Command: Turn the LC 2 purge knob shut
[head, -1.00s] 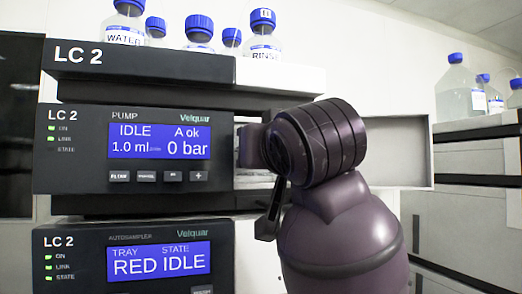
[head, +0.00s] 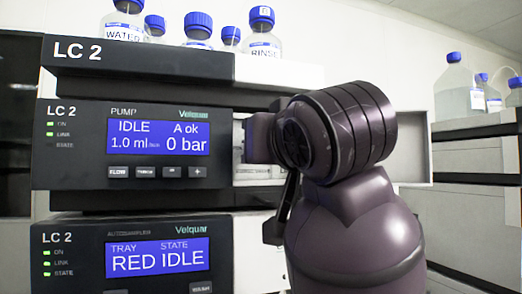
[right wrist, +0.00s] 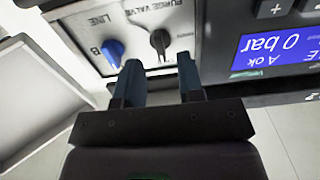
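The LC 2 pump module (head: 75,165) faces me in the head view, its screen reading IDLE and 0 bar. My right arm hides the purge knob there. In the right wrist view, which shows the panel upside down, the black purge knob (right wrist: 160,41) sits by the PURGE VALVE label. A blue knob (right wrist: 113,52) is beside it, by the LINE label. My right gripper (right wrist: 158,76) is open and empty, its fingertips apart, short of the panel, with the black knob appearing between them. Contact is not visible. My left gripper is in neither view.
The LC 2 autosampler (head: 75,235) is below the pump. Several blue-capped bottles, including WATER and RINSE (head: 262,45), stand on top of the stack. An open door panel (right wrist: 30,95) stands beside the knob recess. More bottles (head: 460,90) stand on the stack at right.

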